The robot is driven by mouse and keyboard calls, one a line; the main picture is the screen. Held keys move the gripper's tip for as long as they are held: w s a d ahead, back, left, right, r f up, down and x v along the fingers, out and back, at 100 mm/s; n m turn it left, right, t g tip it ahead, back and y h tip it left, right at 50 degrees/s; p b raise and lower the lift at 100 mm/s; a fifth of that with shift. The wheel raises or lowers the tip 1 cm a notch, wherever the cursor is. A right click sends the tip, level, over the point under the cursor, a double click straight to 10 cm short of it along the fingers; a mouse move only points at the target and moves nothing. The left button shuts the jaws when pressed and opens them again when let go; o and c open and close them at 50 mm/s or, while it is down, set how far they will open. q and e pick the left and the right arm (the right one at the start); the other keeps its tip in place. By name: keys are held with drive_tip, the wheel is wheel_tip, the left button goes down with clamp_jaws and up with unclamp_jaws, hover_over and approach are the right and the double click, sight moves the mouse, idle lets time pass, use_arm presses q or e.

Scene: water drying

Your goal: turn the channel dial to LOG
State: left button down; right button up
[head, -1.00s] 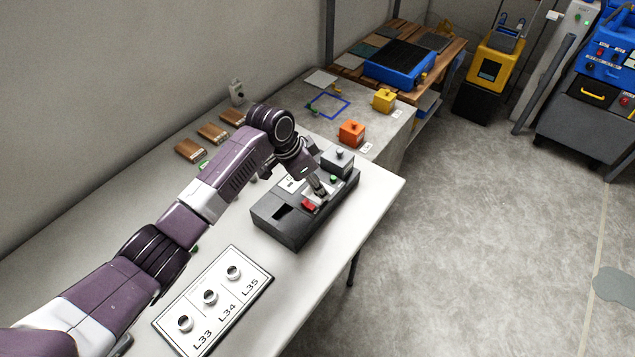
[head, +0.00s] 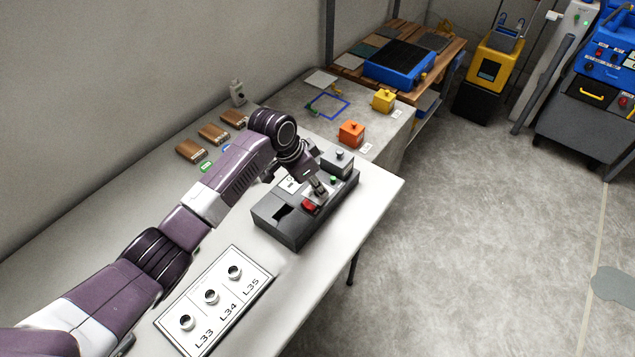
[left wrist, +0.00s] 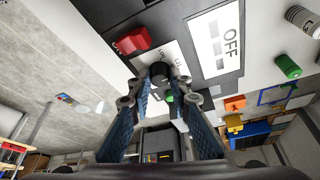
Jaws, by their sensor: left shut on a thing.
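A dark grey device box (head: 283,233) sits near the front edge of the white table. In the left wrist view, the black channel dial (left wrist: 159,72) stands on its pale label plate, with printed letters beside it that start with LO. The rest of the lettering is hard to read. My left gripper (head: 321,191) reaches down onto the box from above. In the left wrist view, the fingers of my left gripper (left wrist: 163,95) are shut on the dial. Which mark the dial points to I cannot tell. My right gripper is not in view.
A red switch (left wrist: 132,40) is close beside the dial, and an OFF panel (left wrist: 222,40) lies to the right. A white L33–L35 board (head: 250,290) lies in front on the table. Brown blocks (head: 190,151) and an orange box (head: 351,133) stand farther back.

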use_arm(q)
drive_tip(key=n+p, duration=0.2)
drive_tip(key=n+t+y+p, duration=0.1)
drive_tip(key=p, duration=0.2)
drive_tip(key=n+p, duration=0.2)
drive_tip(key=shift+s+d+r+n+t, duration=0.1)
drive_tip(key=shift+d+r+n+t, duration=0.1)
drive_tip(key=shift+r+n+t, duration=0.15)
drive_tip(key=shift+n+y+p, duration=0.35)
drive_tip(key=shift+y+p, duration=0.05)
drive_tip(key=shift+p, duration=0.2)
drive_tip(key=shift+d+f+n+t+y+p, duration=0.1)
drive_tip(key=shift+n+t+y+p, duration=0.1)
drive_tip(key=shift+n+p, duration=0.3)
drive_tip(key=shift+f+n+t+y+p, duration=0.1)
drive_tip(key=shift+n+y+p, duration=0.1)
drive_tip(key=shift+n, duration=0.5)
drive_tip(key=shift+n+y+p, duration=0.35)
drive_tip(key=shift+n+y, duration=0.15)
drive_tip(key=shift+n, duration=0.6)
